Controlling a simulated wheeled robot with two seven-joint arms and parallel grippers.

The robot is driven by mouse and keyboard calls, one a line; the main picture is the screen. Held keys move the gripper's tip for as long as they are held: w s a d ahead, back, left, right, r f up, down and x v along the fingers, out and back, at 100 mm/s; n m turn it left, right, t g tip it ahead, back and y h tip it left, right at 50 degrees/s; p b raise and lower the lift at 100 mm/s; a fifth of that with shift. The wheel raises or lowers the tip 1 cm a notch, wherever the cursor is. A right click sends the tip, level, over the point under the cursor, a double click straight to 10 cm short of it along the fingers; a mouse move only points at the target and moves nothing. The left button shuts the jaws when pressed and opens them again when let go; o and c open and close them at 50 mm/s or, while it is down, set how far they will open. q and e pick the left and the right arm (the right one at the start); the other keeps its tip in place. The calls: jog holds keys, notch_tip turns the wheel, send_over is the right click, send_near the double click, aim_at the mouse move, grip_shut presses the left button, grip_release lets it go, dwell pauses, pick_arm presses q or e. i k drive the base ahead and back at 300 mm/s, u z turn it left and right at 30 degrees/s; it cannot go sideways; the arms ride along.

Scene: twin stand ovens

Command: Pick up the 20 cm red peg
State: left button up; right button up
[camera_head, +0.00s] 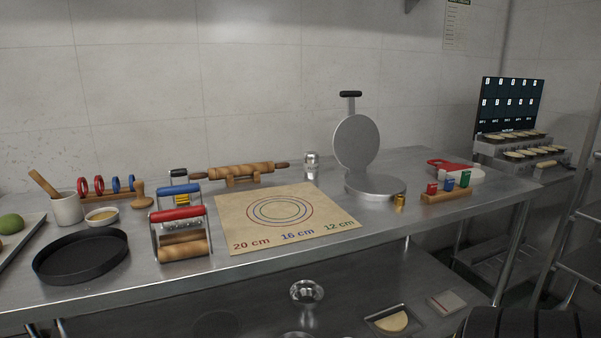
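A small red peg (432,188) stands upright at the left end of a wooden block (446,197) on the right part of the steel counter. A blue peg (449,184) and a green peg (465,178) stand beside it in the same block. A mat (240,209) in the middle of the counter bears red "20 cm", blue "16 cm" and green "12 cm" marks with matching circles. Any writing on the pegs is too small to read.
Left of the block are a small brass cylinder (399,203) and an open round press (357,143). A red-handled white item (455,171) lies behind it. Handled roller frames (180,214) and a black pan (81,256) stand left. The counter's front edge (420,229) is clear near the block.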

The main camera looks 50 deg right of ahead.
aim_at(431, 189)
jog(key=z, duration=0.55)
jog(key=k, duration=0.65)
jog(key=z, duration=1.25)
jog(key=i, duration=0.9)
jog(key=z, duration=0.7)
jog(key=i, duration=0.45)
